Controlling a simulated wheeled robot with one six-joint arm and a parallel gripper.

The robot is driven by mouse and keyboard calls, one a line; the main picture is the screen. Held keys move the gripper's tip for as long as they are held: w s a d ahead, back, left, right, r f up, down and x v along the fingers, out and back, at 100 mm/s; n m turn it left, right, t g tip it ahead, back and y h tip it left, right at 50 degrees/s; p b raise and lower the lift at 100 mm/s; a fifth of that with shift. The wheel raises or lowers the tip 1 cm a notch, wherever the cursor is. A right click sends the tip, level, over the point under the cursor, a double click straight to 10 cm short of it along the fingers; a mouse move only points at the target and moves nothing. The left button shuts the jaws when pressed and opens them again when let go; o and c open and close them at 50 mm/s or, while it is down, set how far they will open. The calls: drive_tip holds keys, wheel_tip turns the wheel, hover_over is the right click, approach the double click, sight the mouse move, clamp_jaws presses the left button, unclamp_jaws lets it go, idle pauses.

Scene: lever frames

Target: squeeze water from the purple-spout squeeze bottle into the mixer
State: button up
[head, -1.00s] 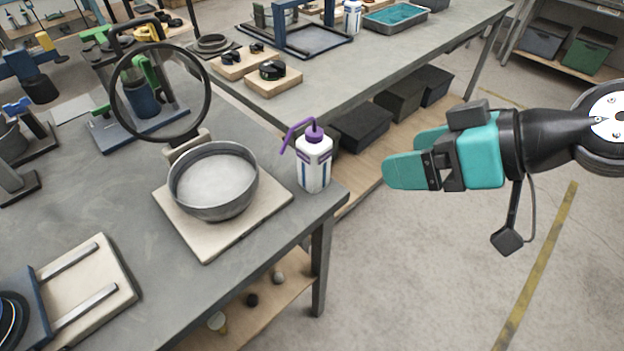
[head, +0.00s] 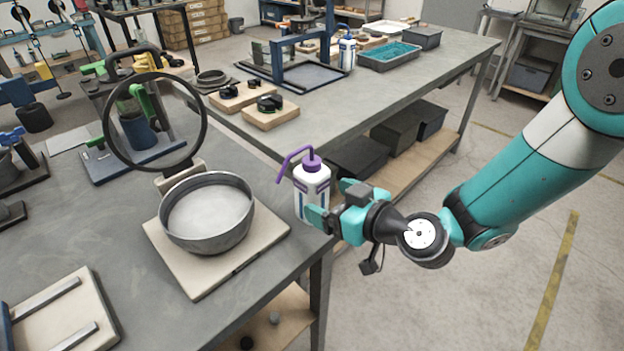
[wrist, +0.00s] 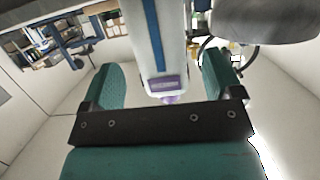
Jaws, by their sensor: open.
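The squeeze bottle (head: 309,180) is white with blue stripes and a purple bent spout. It stands upright near the table's right corner, its spout pointing left. In the wrist view the bottle (wrist: 150,45) appears between the two teal fingers of my gripper (wrist: 162,85). In the head view my gripper (head: 332,202) is open at the bottle's right side; I cannot tell whether a finger touches it. The mixer appears to be the grey round bowl (head: 207,240) on a beige board, left of the bottle, with pale contents. The bottle's lower part is partly hidden by a finger.
A black ring (head: 110,140) stands upright behind the bowl. The grey table (head: 95,225) ends just right of the bottle. A second table (head: 350,95) behind holds a similar white bottle (head: 347,52) and a blue tray (head: 388,56). A beige board with metal bars (head: 65,315) lies front left.

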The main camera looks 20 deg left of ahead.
sight(323, 185)
drive_tip(key=shift+p+x, duration=0.45)
drive_tip(key=shift+x, duration=2.3)
drive_tip(key=shift+c, duration=0.4)
drive_tip(key=c, duration=0.7)
drive_tip(key=shift+o, duration=0.2)
drive_tip(key=shift+r, duration=0.2)
drive_tip(key=shift+r+p, duration=0.55)
drive_tip(key=shift+r, duration=0.8)
